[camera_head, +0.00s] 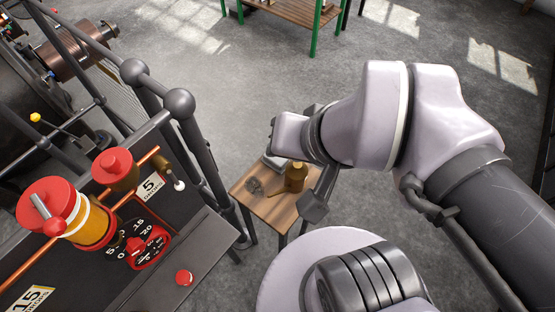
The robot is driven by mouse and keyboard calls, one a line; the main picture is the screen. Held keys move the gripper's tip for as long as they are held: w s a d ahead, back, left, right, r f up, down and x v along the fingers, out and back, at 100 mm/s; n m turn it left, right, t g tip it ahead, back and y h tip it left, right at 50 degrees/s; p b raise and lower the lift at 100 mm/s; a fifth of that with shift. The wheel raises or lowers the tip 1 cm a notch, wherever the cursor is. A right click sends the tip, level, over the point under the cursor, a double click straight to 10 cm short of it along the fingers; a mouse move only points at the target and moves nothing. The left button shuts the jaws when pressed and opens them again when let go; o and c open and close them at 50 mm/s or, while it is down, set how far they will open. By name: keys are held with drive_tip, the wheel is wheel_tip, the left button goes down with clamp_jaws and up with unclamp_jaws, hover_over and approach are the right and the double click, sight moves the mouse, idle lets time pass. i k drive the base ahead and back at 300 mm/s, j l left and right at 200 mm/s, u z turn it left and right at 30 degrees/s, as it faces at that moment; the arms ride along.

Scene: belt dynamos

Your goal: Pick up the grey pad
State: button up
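My arm reaches in from the right above the table. A dark block that seems part of my gripper (314,206) shows below my wrist, to the right of the pad and apart from it. The rest of my gripper is hidden behind my wrist, so its opening does not show.
A sloped dark control panel with red knobs, copper pipes and a red button (184,277) fills the lower left. Grey railings with ball joints (179,103) stand between it and the table. A green-legged bench (290,10) is at the back. The floor between is clear.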

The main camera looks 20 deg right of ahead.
sight(279, 164)
drive_tip(key=l+u, duration=0.2)
drive_tip(key=u, duration=0.15)
drive_tip(key=l+u, duration=0.25)
drive_tip(key=u, duration=0.15)
drive_tip(key=l+u, duration=0.35)
drive_tip(key=j, duration=0.1)
